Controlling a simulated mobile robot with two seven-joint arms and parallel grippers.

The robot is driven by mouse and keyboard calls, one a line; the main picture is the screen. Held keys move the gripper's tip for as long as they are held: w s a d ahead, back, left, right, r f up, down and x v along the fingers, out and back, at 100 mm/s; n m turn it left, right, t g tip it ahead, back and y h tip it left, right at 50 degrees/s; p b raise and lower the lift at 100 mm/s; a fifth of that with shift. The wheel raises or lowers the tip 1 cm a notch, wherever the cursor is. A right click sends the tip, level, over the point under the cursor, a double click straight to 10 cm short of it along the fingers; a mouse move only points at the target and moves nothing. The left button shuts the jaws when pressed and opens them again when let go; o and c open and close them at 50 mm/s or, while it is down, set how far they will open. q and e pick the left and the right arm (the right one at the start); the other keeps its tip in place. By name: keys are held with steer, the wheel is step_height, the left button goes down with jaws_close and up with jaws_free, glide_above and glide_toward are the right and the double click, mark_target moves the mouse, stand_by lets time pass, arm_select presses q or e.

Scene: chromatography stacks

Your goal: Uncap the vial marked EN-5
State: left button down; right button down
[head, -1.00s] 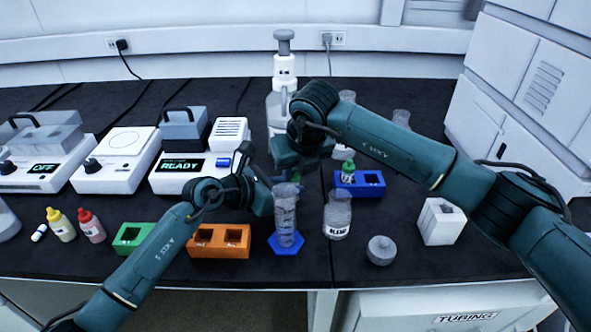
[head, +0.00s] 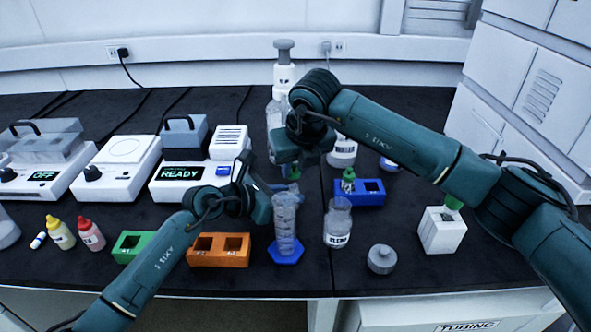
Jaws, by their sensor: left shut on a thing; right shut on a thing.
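Two grippers meet above the blue-footed graduated cylinder (head: 285,225). My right gripper (head: 294,166) comes down from above and is shut, with a small green cap (head: 295,173) at its tips. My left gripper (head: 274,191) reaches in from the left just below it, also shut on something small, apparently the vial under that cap. The vial's body is mostly hidden by the fingers. I cannot read its mark or tell whether the cap is seated on it. Another green-capped vial (head: 348,180) stands in the blue rack (head: 374,190), its label too small to read.
A labelled glass bottle (head: 337,228) and a grey round lid (head: 381,260) stand right of the cylinder. An orange rack (head: 219,262) and a green rack (head: 127,257) are at the front left. A white block (head: 436,240) is at right. Bare bench lies in front.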

step_height(320, 180, up, 3)
steer(key=shift+f, duration=0.2)
arm_select(q)
steer(key=c, duration=1.2)
jaws_free()
steer(key=shift+o, duration=0.2)
